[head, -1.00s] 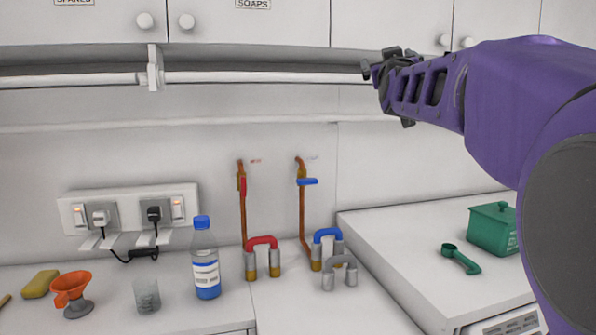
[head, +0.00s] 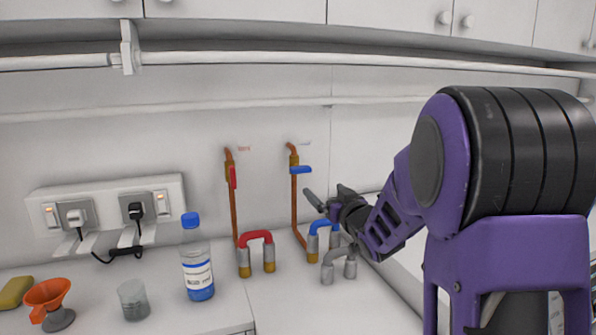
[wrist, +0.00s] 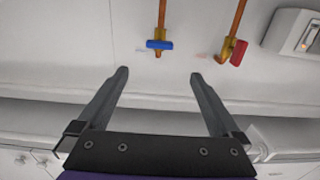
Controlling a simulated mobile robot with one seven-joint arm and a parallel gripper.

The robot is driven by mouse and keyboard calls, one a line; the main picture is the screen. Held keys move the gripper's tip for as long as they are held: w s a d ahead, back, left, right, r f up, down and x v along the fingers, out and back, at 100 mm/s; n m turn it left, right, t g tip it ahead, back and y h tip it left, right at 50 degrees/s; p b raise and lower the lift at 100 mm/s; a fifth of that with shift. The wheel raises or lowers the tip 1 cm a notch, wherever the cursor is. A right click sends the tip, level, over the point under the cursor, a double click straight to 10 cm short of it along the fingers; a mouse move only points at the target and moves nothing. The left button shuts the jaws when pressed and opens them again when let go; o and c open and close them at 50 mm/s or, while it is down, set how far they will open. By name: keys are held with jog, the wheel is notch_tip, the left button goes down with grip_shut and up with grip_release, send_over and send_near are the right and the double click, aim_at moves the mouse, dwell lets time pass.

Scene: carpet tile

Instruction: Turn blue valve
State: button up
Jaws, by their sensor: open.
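The blue valve (head: 301,170) is a flat blue handle on a brass fitting of the right copper pipe on the back wall. Its handle lies level, across the upright pipe. It also shows in the wrist view (wrist: 159,45), just beyond the fingertips and roughly between them. My gripper (head: 312,198) is below and slightly right of the blue valve in the head view, apart from it. In the wrist view my gripper (wrist: 160,74) has its two fingers spread, with nothing between them.
A red valve (head: 233,177) on the left pipe has its handle along the pipe. Red (head: 257,238), blue (head: 322,229) and grey (head: 338,260) taps stand below. A bottle (head: 197,262), beaker (head: 132,300), orange funnel (head: 48,297) and sockets (head: 104,208) are left.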

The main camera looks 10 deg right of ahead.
aim_at(302, 171)
jog(key=w+a, duration=0.1)
jog(key=w, duration=0.4)
jog(key=w+a+p, duration=0.1)
jog(key=w, duration=0.5)
jog(key=w+a+p, duration=0.1)
jog(key=w, duration=0.4)
jog(key=shift+w+a, duration=0.1)
jog(key=shift+w, duration=0.15)
jog(key=c, duration=1.2)
